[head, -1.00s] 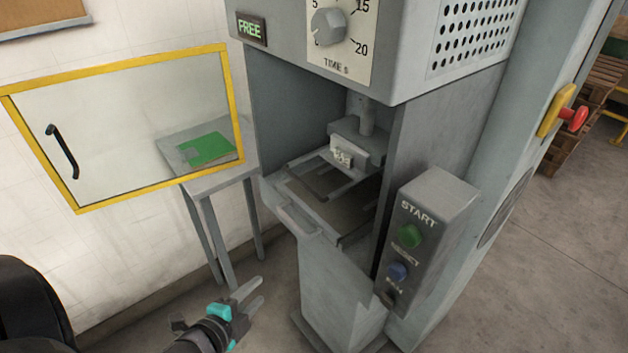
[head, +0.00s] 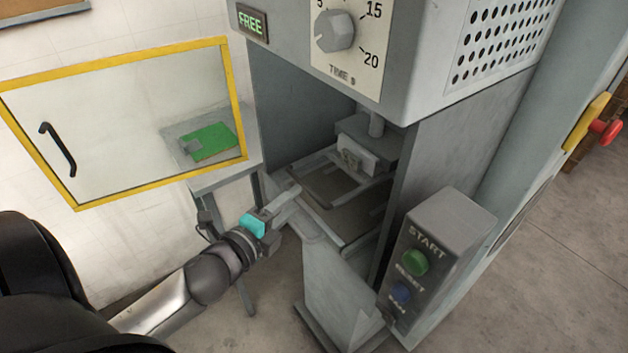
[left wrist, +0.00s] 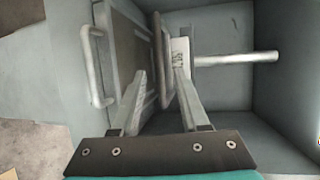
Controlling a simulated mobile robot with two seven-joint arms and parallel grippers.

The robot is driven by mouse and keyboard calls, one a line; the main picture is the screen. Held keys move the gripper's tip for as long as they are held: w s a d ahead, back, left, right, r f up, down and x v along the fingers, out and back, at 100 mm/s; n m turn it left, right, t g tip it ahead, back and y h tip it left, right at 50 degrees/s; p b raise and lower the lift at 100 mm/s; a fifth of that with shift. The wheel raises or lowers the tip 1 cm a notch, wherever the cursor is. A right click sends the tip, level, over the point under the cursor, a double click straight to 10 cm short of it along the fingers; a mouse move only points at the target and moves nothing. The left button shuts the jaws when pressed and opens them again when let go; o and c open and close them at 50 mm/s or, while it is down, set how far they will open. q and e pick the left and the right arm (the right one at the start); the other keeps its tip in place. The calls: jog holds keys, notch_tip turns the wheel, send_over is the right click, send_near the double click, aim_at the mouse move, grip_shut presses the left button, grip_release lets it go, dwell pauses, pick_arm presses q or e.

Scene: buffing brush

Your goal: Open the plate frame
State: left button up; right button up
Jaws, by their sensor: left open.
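The plate frame (head: 338,182) is a thin grey metal frame lying low inside the press chamber, over a brownish plate, below the press head (head: 358,150). My left gripper (head: 291,199) reaches in from the left at the front edge of the chamber, its fingers pointing inward. In the left wrist view my left gripper (left wrist: 161,74) is open, and an edge bar of the frame (left wrist: 160,58) shows between its fingertips. I cannot tell whether they touch it. My right gripper is not in view.
The clear door with a yellow rim (head: 120,68) stands open at left. Behind it is a small table (head: 184,133) with a green item (head: 208,142). The START control box (head: 440,255) sticks out at right. The sign (head: 252,23) reads FREE.

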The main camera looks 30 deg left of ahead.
aim_at(308, 187)
pick_arm(q)
jog(key=shift+w+f, duration=0.3)
jog(key=shift+w, duration=1.25)
jog(key=shift+w+f, duration=0.25)
jog(key=shift+w, duration=1.25)
jog(key=shift+w+f, duration=0.3)
jog(key=shift+w, duration=1.25)
jog(key=shift+c, duration=0.2)
grip_shut()
